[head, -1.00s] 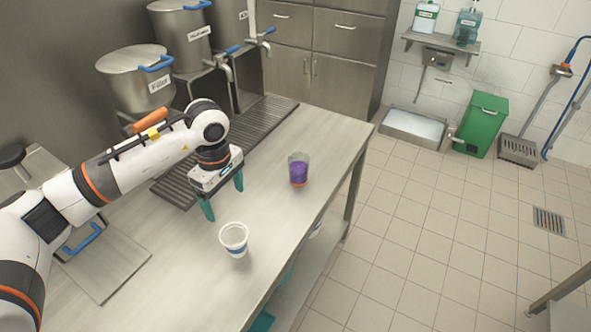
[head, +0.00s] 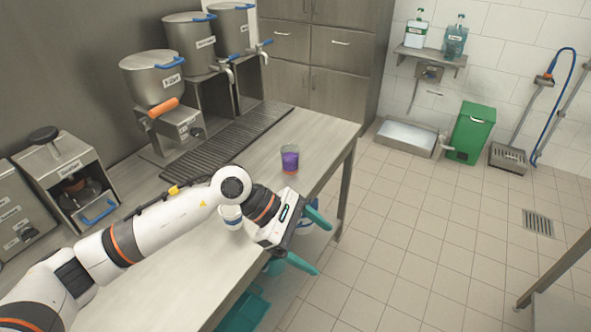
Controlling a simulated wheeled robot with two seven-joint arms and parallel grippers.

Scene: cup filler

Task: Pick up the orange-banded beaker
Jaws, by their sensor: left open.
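The orange-banded beaker (head: 290,158) is a clear cup with purple contents and an orange band near its base. It stands upright on the steel counter (head: 325,133), near the right edge. My left gripper (head: 322,249) is open and empty, its teal fingers pointing right, past the counter's front edge. It is nearer to me than the beaker and well apart from it. My right gripper is not in view.
Steel urns (head: 151,78) with taps stand at the back left above a slotted drip tray (head: 225,140). A press-like machine (head: 68,175) is at the left. Teal bins (head: 245,310) sit under the counter. The counter around the beaker is clear.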

